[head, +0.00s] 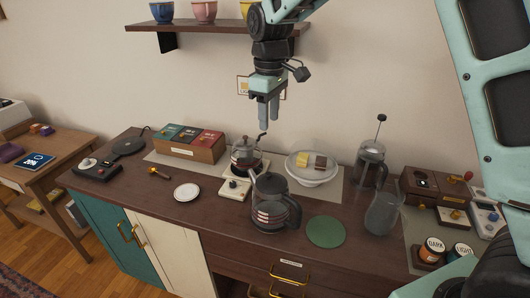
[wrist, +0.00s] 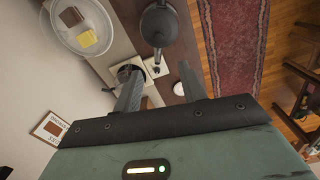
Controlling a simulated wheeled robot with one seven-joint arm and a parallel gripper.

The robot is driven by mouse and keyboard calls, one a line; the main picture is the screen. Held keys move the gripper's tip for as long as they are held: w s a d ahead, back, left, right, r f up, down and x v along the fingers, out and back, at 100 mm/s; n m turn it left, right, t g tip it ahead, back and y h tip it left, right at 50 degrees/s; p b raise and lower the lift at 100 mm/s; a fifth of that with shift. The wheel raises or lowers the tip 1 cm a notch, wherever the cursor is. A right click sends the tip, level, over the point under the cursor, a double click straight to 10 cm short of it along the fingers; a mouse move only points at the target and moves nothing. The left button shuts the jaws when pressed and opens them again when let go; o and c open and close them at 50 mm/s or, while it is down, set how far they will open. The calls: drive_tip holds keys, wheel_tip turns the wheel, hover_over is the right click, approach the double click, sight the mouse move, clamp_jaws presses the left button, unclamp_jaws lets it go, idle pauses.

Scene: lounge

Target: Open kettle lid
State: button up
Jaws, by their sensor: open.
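The kettle (head: 270,211) is dark grey with a glass window and stands upright on the wooden counter. Its dark lid (head: 271,183) is on top and looks closed. The kettle also shows from above in the wrist view (wrist: 158,27), at the upper middle beyond my fingers. My gripper (head: 269,127) points down, open and empty, above the counter and behind the kettle, clear of it. In the wrist view its two fingers (wrist: 160,85) are spread wide with nothing between them.
A footed bowl (head: 312,178), a French press (head: 370,165), a glass pitcher (head: 383,213) and a green mat (head: 325,231) are to the right. A white saucer (head: 187,192) is left. A shelf (head: 190,26) hangs above.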

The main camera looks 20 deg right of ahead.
sight(268, 173)
wheel_tip(268, 173, down, 17)
drive_tip(key=p, duration=0.5)
drive_tip(key=shift+f, duration=0.15)
clamp_jaws()
